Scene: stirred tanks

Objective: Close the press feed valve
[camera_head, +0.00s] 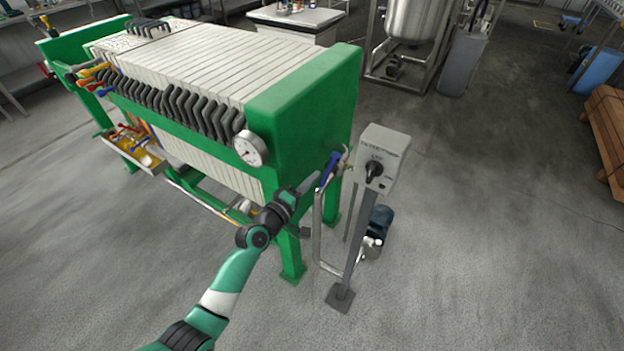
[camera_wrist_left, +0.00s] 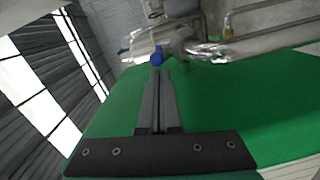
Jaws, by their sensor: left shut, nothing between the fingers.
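The feed valve's blue lever handle (camera_head: 330,168) is at the right end of the green filter press (camera_head: 305,85), beside a metal pipe. In the left wrist view the blue handle (camera_wrist_left: 157,56) shows just beyond the fingertips, in front of the pipe (camera_wrist_left: 235,48). My left gripper (camera_head: 312,184) is shut and empty, reaching up from the lower left toward the handle. Its fingers (camera_wrist_left: 160,72) lie together in the wrist view. I cannot tell whether the tips touch the handle. My right gripper is not in view.
A grey control box (camera_head: 384,155) on a post (camera_head: 359,240) stands right of the valve. A pressure gauge (camera_head: 250,149) is on the press end. The floor (camera_head: 480,260) at right is clear.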

